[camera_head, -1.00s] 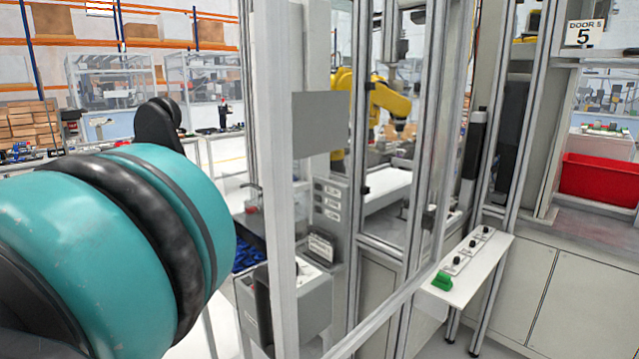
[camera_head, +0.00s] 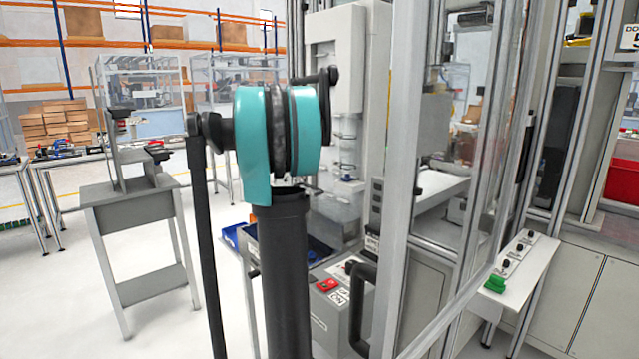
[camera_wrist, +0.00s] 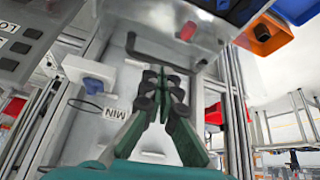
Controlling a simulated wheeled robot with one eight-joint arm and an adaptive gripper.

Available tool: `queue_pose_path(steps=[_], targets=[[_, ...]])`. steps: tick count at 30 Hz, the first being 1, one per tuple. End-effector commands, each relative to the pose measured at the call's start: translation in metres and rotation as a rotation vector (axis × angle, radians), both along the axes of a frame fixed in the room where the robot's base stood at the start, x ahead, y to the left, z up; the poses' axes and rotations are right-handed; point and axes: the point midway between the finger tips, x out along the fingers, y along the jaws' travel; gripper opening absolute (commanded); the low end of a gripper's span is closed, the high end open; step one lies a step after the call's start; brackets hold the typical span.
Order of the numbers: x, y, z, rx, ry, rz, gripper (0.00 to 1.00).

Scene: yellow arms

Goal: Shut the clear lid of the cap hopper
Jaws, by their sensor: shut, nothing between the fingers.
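My gripper (camera_wrist: 160,88) shows in the wrist view, its dark fingertips together and empty over a pale surface. A "MIN" label (camera_wrist: 115,113) is on that surface just left of the fingers. A dark bar-like handle (camera_wrist: 165,52) lies beyond the fingertips, apart from them in the picture. In the head view a see-through panel (camera_head: 338,215) stands right of my arm; I cannot tell whether it is the hopper's clear lid. The lid is not clearly identifiable in either view. My gripper is not visible in the head view.
In the head view a grey box with a red button (camera_head: 328,284) stands right of my arm. A framed door with a dark handle (camera_head: 366,305) is close on the right. A grey stand (camera_head: 135,215) is at the left, with open floor around it. Blue bins (camera_head: 235,235) lie behind my arm.

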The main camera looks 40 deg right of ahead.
Motion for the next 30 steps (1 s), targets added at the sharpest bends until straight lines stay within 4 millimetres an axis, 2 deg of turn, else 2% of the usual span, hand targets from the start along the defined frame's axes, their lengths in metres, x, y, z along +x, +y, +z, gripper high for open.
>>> queue_pose_path(steps=[1,3,8,14,26,27,30], targets=[[0.001,-0.020,0.014,-0.012,-0.009,-0.056,0.00],[0.000,-0.038,0.028,-0.026,-0.021,-0.114,0.00],[-0.001,-0.056,0.039,-0.040,-0.033,-0.170,0.00],[-0.001,-0.070,0.019,-0.041,-0.034,-0.175,0.00],[0.002,-0.110,-0.046,-0.040,-0.034,-0.171,0.00],[0.002,-0.098,-0.046,-0.040,-0.034,-0.167,0.00],[0.001,-0.084,-0.049,-0.039,-0.034,-0.168,0.00]])
